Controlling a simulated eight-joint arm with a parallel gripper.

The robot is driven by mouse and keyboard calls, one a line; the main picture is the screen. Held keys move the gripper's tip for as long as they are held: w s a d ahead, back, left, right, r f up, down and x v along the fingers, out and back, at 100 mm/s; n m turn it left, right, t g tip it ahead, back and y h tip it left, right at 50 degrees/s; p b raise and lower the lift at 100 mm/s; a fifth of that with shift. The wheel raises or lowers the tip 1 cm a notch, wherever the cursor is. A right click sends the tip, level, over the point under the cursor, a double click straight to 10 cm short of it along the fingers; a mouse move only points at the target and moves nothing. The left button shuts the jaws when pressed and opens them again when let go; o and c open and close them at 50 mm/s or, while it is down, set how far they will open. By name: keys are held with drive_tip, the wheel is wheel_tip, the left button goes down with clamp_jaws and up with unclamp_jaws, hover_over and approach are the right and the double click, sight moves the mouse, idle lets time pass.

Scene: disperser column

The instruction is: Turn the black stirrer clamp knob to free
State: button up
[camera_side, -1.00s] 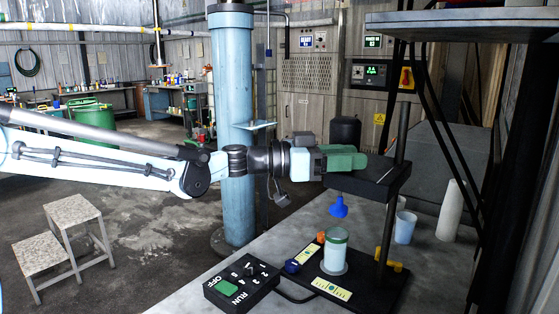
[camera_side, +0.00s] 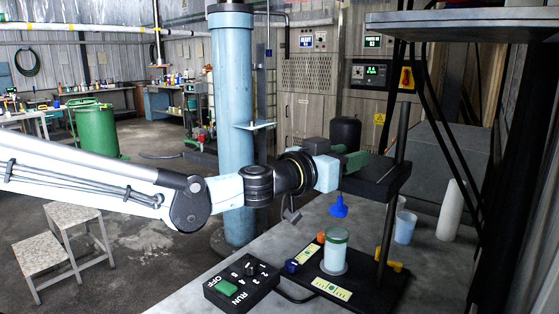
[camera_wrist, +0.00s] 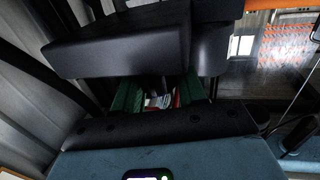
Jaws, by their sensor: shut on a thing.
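My gripper (camera_side: 358,160), with green fingers, is at the near left end of the black stirrer head (camera_side: 378,180), which sits on a dark upright post (camera_side: 398,135). The green fingers also show in the wrist view (camera_wrist: 160,95), below a large dark block. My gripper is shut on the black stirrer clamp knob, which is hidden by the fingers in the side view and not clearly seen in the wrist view.
A black control box (camera_side: 240,285) with RUN and OFF marks stands at the table's front. A blue knob (camera_side: 292,266), an orange piece and yellow clamp parts are around the beaker. A translucent cup (camera_side: 405,227) and white cylinder (camera_side: 450,210) stand right of the post.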

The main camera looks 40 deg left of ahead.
drive_tip(key=shift+n+y, duration=1.2)
drive_tip(key=shift+y, duration=1)
drive_tip(key=o, duration=1)
drive_tip(key=shift+c, duration=0.2)
drive_tip(key=s, duration=1.2)
drive_tip(key=shift+d, duration=0.1)
